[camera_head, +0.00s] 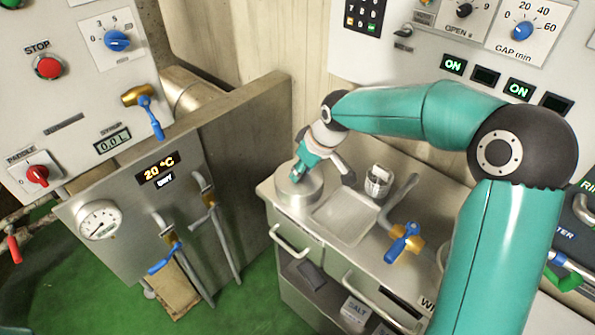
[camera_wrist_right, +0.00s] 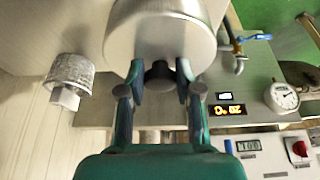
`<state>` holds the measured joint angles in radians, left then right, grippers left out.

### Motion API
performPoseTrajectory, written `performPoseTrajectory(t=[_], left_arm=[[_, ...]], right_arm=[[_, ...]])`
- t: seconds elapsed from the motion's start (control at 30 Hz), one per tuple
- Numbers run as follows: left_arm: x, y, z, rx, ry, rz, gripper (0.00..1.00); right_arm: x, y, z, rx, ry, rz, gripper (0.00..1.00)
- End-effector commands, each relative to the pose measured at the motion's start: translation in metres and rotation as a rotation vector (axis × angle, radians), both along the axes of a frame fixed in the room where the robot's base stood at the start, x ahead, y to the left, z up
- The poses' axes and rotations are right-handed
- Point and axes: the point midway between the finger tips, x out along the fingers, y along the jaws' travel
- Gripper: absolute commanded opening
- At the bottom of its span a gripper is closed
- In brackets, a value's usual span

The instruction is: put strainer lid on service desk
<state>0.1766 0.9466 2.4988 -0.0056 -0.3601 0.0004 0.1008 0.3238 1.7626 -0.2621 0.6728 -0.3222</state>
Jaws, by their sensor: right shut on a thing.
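The strainer lid (camera_head: 299,193) is a round, shiny steel piece at the back left corner of the service desk (camera_head: 268,192). It is on or just above the desk top; I cannot tell if it touches. In the right wrist view the lid (camera_wrist_right: 160,32) shows as a smooth round steel body with a black knob. My right gripper (camera_head: 300,175) is at the lid. In the wrist view its fingers (camera_wrist_right: 158,75) are shut around the black knob. My left gripper is not in view.
A sink (camera_head: 345,218) is right of the lid. A small perforated basket (camera_head: 378,182) stands behind it, and also shows in the wrist view (camera_wrist_right: 69,72). A blue-handled tap (camera_head: 404,242) stands at the desk's front right. A steel panel (camera_head: 245,130) rises to the left.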

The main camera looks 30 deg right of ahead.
Motion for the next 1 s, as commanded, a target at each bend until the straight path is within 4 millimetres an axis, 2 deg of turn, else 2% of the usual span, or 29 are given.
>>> performPoseTrajectory(t=[0.33,0.37,0.5,0.83,1.0], left_arm=[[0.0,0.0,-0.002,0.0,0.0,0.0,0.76],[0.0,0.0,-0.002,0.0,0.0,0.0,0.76],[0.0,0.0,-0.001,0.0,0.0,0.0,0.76],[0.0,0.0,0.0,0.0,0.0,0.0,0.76],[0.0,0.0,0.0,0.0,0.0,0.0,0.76]], right_arm=[[0.0,0.0,-0.004,0.0,-0.003,0.0,0.0],[0.0,0.0,-0.005,0.0,-0.002,0.0,0.35],[0.0,0.0,-0.004,-0.001,-0.001,0.0,0.59],[0.0,0.0,-0.002,0.0,-0.001,0.001,0.59],[-0.004,-0.002,0.01,-0.001,-0.005,0.0,0.59]])
